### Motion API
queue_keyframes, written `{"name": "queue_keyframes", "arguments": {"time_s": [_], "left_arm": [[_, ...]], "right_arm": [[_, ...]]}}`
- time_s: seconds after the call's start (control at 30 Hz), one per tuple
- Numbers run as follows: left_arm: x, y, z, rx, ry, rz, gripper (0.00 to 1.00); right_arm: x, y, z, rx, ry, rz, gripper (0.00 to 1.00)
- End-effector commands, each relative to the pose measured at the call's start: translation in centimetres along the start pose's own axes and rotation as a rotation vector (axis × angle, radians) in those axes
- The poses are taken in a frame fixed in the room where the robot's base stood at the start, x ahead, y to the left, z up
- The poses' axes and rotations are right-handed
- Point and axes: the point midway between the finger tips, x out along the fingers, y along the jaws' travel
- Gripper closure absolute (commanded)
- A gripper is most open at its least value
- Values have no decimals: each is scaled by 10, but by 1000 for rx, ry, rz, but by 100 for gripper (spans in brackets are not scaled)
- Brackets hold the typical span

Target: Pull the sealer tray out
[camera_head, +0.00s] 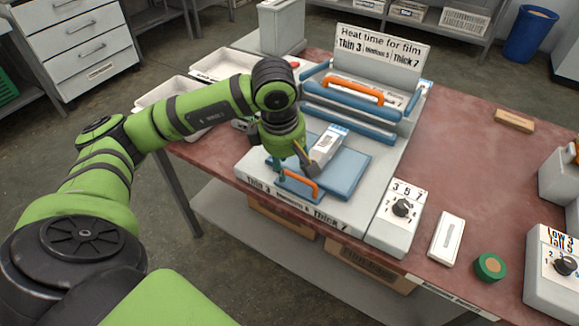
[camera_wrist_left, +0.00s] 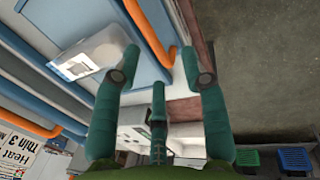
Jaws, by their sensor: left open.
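The blue sealer tray (camera_head: 343,172) lies at the front of the grey sealer, with an orange handle (camera_head: 302,184) along its front edge. A white and grey packet (camera_head: 327,146) rests on the tray; it also shows in the left wrist view (camera_wrist_left: 88,56). My left gripper (camera_head: 291,170) points down over the handle, its fingers apart. My right gripper is not in view.
The sealer's raised lid has another orange handle (camera_head: 352,91) and a heat-time sign (camera_head: 381,50) behind it. A dial box (camera_head: 398,215), a white switch plate (camera_head: 446,238) and a green roll (camera_head: 490,267) are to the right. White bins (camera_head: 168,91) are at left. Floor is open before the table.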

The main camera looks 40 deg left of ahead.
Motion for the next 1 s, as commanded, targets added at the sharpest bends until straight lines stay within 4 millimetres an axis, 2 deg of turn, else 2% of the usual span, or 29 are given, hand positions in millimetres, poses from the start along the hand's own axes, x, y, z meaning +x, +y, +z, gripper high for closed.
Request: {"name": "queue_keyframes", "arguments": {"time_s": [0.03,0.2,0.4,0.6,1.0], "left_arm": [[-13,1,0,2,0,6,56],[-50,1,0,1,-1,6,56],[-82,0,0,0,0,1,56],[-93,0,0,1,0,-2,56],[-93,-1,-1,1,0,-3,56]], "right_arm": [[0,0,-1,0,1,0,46],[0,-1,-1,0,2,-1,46],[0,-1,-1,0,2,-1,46],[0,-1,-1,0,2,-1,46],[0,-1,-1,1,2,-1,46]]}}
